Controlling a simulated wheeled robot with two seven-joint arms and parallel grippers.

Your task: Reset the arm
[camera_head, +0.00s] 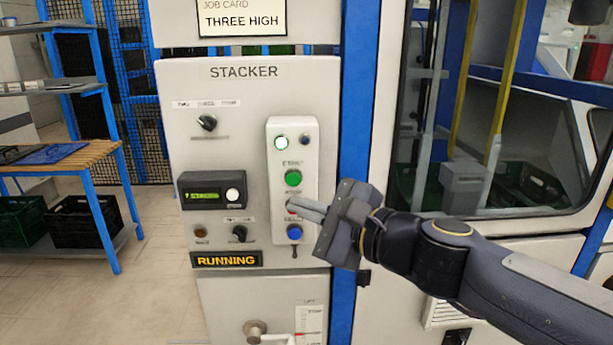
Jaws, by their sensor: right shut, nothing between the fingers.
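My right arm comes in from the right. Its gripper (307,210) is shut and empty, with the fingertips in front of the button box (273,155) on the stacker panel (225,95). The fingers partly hide a red button between the green button (293,177) and the blue button (294,232). I cannot tell whether the fingertips touch it. A white lamp (281,143) is lit at the top of the box. A sign (227,260) below reads RUNNING. My left gripper is not in view.
The panel also has a dark selector knob (207,122) and a small green display (205,195). A blue post (357,100) and a windowed machine (500,120) stand to the right. At left are a wooden bench (70,160) and dark crates (83,222), with open floor before them.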

